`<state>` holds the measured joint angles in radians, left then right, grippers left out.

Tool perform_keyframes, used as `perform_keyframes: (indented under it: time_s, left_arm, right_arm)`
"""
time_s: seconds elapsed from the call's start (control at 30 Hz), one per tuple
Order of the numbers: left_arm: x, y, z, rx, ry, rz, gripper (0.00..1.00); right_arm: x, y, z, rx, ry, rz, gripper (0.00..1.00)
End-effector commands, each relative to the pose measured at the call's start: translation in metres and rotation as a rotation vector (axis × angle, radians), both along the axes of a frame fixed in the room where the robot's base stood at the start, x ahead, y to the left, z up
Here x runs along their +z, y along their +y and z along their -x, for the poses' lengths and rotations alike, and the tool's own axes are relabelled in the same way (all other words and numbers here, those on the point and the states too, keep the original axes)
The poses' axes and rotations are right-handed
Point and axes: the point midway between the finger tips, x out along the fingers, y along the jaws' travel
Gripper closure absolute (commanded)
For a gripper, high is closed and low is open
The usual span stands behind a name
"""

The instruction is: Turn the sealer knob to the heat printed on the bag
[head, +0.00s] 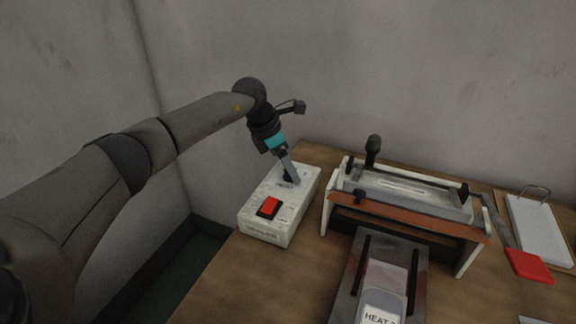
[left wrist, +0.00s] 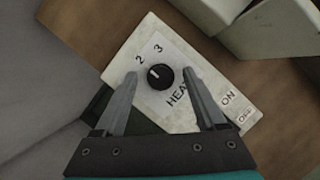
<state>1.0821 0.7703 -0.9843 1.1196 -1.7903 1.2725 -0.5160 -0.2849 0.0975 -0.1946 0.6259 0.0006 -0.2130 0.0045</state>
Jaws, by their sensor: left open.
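The white control box (head: 278,222) stands on the table left of the sealer (head: 405,190). Its black knob (left wrist: 159,76) shows in the left wrist view, with the digits 2 and 3 and part of the word HEAT around it. The knob's white mark points up-left, roughly toward the 2; I cannot tell its exact setting. My left gripper (head: 291,180) is over the knob, its fingers (left wrist: 160,80) open on either side, apart from it. The bag (head: 383,292) lies before the sealer, labelled HEAT with an unclear digit. My right gripper is not in view.
A red switch (head: 269,206) sits on the box near the knob. The sealer's lever with a red handle (head: 529,266) reaches out to the right. A white pad on a clipboard (head: 538,230) lies farther right. Bare table (head: 265,285) shows in front of the box.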

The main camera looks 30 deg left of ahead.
Motion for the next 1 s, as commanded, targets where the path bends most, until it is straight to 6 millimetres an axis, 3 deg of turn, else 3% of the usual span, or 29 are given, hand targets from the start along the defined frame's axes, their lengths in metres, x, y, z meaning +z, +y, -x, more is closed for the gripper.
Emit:
perform_keyframes:
  time_s: [0.17, 0.33, 0.8, 1.0]
  left_arm:
    - [0.0, 0.0, 0.0, 0.0, 0.001, -0.001, 0.27]
    - [0.015, 0.005, 0.004, 0.002, -0.002, 0.0, 0.27]
    - [0.113, 0.031, 0.034, 0.001, -0.003, -0.001, 0.27]
    - [0.136, 0.038, 0.042, 0.001, -0.001, 0.0, 0.27]
  right_arm:
    - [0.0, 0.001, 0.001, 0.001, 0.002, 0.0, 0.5]
    - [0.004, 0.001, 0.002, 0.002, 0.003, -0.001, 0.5]
    - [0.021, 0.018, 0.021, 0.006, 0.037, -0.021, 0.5]
    - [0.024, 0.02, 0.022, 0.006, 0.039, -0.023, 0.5]
